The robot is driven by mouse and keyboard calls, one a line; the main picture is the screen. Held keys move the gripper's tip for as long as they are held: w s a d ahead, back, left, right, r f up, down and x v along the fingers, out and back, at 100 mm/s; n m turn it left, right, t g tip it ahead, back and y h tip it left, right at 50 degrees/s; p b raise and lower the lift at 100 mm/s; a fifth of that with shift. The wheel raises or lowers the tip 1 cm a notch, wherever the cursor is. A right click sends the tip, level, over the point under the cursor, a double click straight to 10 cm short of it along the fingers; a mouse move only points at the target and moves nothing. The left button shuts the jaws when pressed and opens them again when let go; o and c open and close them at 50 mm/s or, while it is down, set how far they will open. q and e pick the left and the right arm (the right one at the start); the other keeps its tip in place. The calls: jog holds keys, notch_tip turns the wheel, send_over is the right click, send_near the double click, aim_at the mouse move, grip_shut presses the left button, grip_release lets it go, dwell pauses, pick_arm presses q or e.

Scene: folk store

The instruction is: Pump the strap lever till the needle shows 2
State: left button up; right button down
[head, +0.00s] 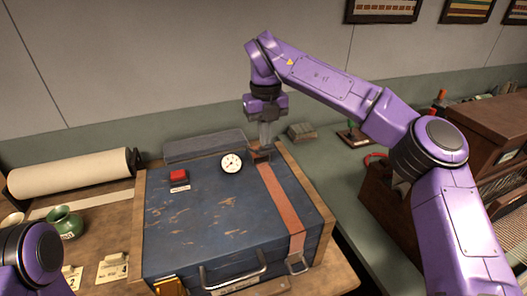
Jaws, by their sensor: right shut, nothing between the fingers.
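A worn blue case (205,225) lies on the wooden table with a reddish strap (281,206) running front to back over its right side. A small dark metal piece (262,156) sits at the strap's far end; it may be the strap lever. A metal buckle (297,264) hangs at the near end. A white round dial (232,163) stands left of the strap; its needle is too small to read. My right gripper (265,143) points down, shut and empty, just above the dark piece; I cannot tell whether they touch. My left gripper is out of view.
A red button (179,176) sits on the case's far left, and a metal handle (234,272) on its front. A wooden cabinet (485,130) stands at right. Green counter (350,195) lies between.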

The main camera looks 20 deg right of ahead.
aim_at(266, 149)
jog(key=shift+s+f+b, duration=0.2)
jog(key=shift+f+b, duration=1.05)
jog(key=shift+f, duration=0.1)
jog(key=shift+s+f+b, duration=0.15)
jog(key=shift+f+b, duration=1.05)
jog(key=shift+f, duration=0.1)
jog(key=shift+r, duration=0.2)
notch_tip(266, 149, up, 9)
jog(key=p, duration=0.8)
jog(key=shift+p, duration=0.3)
jog(key=shift+a, duration=0.1)
